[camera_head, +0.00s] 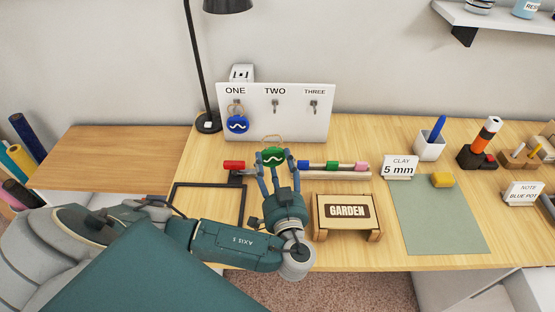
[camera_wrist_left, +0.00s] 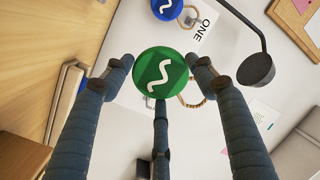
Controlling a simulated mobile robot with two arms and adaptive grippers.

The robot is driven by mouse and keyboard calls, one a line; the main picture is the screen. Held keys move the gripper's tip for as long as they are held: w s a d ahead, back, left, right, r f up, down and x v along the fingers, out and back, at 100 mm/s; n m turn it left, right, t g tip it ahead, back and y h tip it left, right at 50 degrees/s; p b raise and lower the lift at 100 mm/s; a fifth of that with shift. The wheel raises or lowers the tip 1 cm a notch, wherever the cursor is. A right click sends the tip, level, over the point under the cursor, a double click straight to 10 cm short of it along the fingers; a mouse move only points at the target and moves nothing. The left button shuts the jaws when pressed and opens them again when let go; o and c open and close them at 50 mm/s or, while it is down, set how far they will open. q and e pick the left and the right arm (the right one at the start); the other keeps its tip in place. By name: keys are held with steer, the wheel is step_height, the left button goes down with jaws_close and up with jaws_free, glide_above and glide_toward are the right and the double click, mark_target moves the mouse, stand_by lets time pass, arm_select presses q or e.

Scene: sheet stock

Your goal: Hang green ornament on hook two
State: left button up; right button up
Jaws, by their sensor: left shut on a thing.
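The green ornament (camera_head: 273,155), a round disc with a white squiggle and a loop on top, is held by my left gripper (camera_head: 275,159). It sits between the fingers in the left wrist view (camera_wrist_left: 160,73), its squiggle facing the camera. The white hook board (camera_head: 300,125) stands behind, with hooks labelled ONE, TWO and THREE. Hook two (camera_head: 275,104) is bare, above and beyond the ornament. A blue ornament (camera_head: 237,124) hangs on hook one. The ornament is below hook two and apart from it. My right gripper is not in view.
A rail with coloured markers (camera_head: 335,167) lies right of my left gripper. A GARDEN box (camera_head: 346,213) stands nearer the table front. A black lamp (camera_head: 207,122) stands left of the board. A dark frame (camera_head: 243,205) lies by my left arm.

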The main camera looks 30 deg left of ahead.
arm_select(q)
steer(key=shift+d, duration=0.1)
stand_by(0.3)
steer(key=shift+w+a, duration=0.2)
steer(key=shift+w, duration=0.05)
steer(key=w+d+b+x, duration=0.2)
steer(key=b+x, duration=0.6)
steer(key=x, duration=0.6)
steer(key=shift+w+a, duration=0.2)
steer(key=shift+w, duration=0.1)
stand_by(0.6)
steer(key=shift+b, duration=0.5)
stand_by(1.0)
steer(key=shift+f, duration=0.15)
stand_by(0.4)
